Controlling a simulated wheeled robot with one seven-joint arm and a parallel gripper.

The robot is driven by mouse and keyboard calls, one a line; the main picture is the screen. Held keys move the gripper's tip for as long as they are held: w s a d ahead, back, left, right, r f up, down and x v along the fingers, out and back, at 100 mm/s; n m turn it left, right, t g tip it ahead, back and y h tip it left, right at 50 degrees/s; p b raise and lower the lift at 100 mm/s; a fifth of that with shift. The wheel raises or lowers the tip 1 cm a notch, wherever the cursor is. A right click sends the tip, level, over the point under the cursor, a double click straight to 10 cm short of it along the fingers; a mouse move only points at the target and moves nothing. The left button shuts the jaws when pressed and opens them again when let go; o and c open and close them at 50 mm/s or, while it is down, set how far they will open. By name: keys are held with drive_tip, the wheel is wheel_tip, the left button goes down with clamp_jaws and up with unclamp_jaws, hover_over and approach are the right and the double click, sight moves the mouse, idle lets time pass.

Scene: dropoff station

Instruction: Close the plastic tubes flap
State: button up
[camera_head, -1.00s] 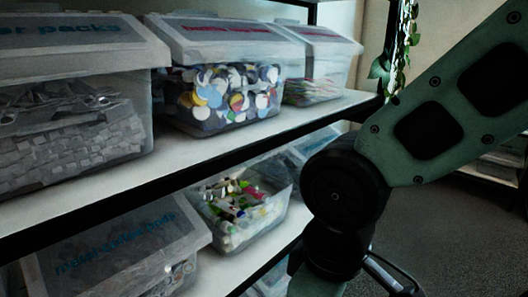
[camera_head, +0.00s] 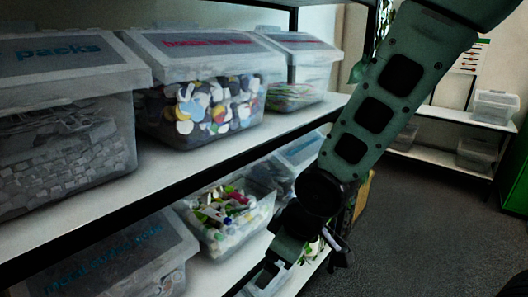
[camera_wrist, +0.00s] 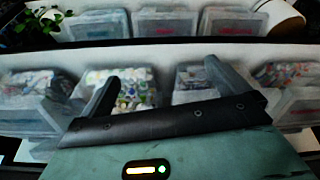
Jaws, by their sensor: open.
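An open clear bin (camera_head: 228,222) of small white, green, red and yellow pieces stands on the lower shelf; these may be the plastic tubes. I see no lid over its front opening; where its flap rests is unclear. It also shows in the wrist view (camera_wrist: 136,88), partly behind my left finger. My gripper (camera_head: 268,274) is low at the right, in front of the lower shelf, to the right of and below the bin. In the wrist view my gripper (camera_wrist: 161,70) has its fingers spread, with nothing between them.
A lidded bin (camera_head: 120,262) stands left of the open one; another (camera_head: 302,150) stands to its right. The upper shelf (camera_head: 225,148) carries several lidded bins and overhangs the lower row. Floor (camera_head: 430,225) is clear at right; white shelves (camera_head: 445,158) stand beyond.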

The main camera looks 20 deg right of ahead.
sight(261, 159)
drive_tip(key=w+d+r+t+y+p, duration=0.3)
drive_tip(key=w+d+t+y+p, duration=0.35)
drive_tip(key=w+d, duration=0.3)
drive_tip(key=d+r+m+t+p, duration=0.2)
drive_tip(key=d+r+t+p, duration=0.15)
drive_tip(key=d+t, duration=0.2)
drive_tip(key=b+x, duration=0.2)
drive_tip(key=x, duration=0.3)
drive_tip(key=r+b+x, duration=0.1)
drive_tip(key=b+x, duration=0.2)
drive_tip(key=x, duration=0.2)
drive_tip(key=b+x, duration=0.2)
drive_tip(key=x, duration=0.3)
drive_tip(key=shift+w+a+r, duration=0.1)
drive_tip(key=shift+a+r, duration=0.15)
drive_tip(key=shift+a, duration=0.35)
drive_tip(key=shift+w+a+f, duration=0.15)
drive_tip(key=shift+w+a, duration=0.15)
drive_tip(key=shift+w, duration=0.25)
